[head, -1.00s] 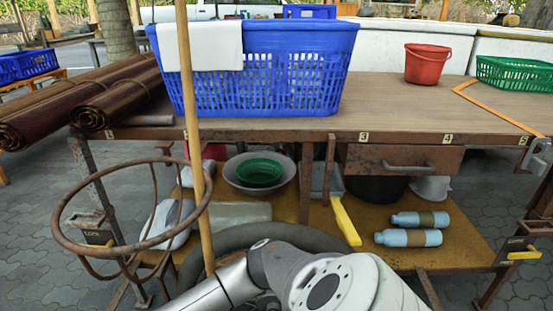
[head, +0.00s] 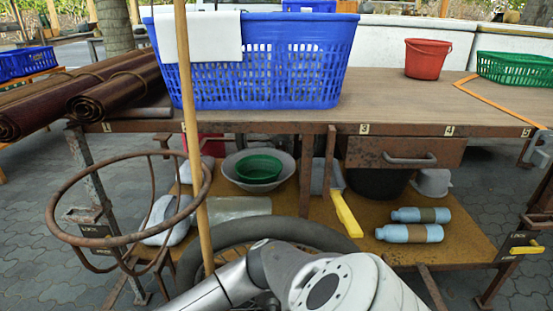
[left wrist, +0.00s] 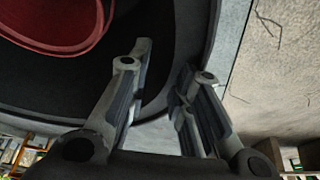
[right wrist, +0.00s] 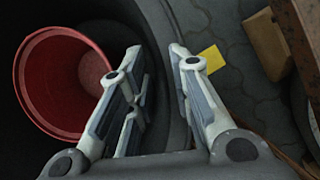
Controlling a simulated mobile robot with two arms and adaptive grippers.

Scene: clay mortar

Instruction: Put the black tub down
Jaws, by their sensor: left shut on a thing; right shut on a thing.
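The black tub (left wrist: 60,92) fills much of the left wrist view, with a round red thing (left wrist: 62,22) inside it. My left gripper (left wrist: 163,68) is shut on the tub's rim. In the right wrist view the dark tub (right wrist: 95,14) holds a red bucket-like vessel (right wrist: 62,80). My right gripper (right wrist: 156,58) is shut on the tub's wall, with one finger inside and one outside. The head view shows neither gripper, and I cannot make out the held tub there. What lies under the tub is hidden.
A workbench (head: 400,110) carries a blue basket (head: 265,85), a red bucket (head: 427,59) and a green basket (head: 512,68). Its lower shelf (head: 375,215) holds bowls and blue bottles (head: 410,233). A rusty hoop stand (head: 70,235), a wooden pole (head: 195,150) and a tyre (head: 195,265) stand in front.

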